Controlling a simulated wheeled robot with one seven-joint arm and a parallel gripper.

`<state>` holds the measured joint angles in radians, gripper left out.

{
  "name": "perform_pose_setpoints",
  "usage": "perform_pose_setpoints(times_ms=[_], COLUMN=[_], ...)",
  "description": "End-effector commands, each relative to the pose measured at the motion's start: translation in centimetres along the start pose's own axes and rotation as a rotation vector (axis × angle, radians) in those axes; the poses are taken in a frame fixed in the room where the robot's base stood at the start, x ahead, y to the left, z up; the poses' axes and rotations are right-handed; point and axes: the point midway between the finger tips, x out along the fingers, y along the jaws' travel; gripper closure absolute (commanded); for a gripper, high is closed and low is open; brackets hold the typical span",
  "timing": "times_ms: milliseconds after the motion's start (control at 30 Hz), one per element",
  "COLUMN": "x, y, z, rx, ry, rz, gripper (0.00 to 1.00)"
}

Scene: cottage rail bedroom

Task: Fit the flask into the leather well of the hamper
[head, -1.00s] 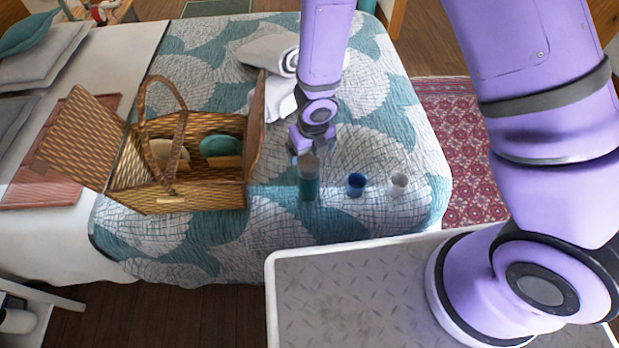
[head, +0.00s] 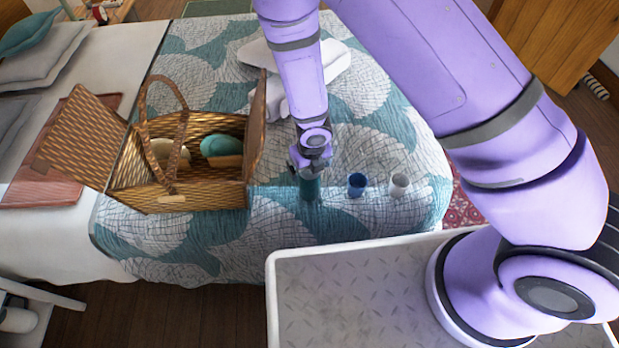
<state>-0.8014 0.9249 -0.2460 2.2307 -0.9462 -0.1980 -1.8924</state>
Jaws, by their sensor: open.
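The teal flask (head: 310,190) stands upright on the quilted bed, right of the hamper. Its top is hidden by my gripper (head: 306,172), which is open and right at the flask's upper end. I cannot tell whether the fingers touch it. The wicker hamper (head: 205,197) stands open on the bed, with its handle up and a lid flap tilted out on each side. Inside it are a teal bowl or plate (head: 219,146) and a cream one (head: 172,153). The leather well cannot be made out clearly from here.
A blue cup (head: 356,184) and a white cup (head: 398,185) stand just right of the flask. Folded white cloth (head: 335,62) lies behind my arm. The hamper's right flap (head: 256,125) rises between hamper and flask. Bare quilt lies in front.

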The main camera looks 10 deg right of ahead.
Motion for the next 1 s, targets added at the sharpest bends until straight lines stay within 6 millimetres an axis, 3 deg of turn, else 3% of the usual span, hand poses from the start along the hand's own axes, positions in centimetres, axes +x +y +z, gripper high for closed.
perform_pose_setpoints(times_ms=[233, 600, 1000], x=[0.1, 0.09, -0.53], y=[-0.02, -0.01, -0.01], z=[0.0, -0.02, 0.11], rx=[0.001, 0.001, 0.003], ry=[0.0, 0.0, -0.001], rz=[0.0, 0.0, 0.001], gripper=[0.06, 0.91, 0.92])
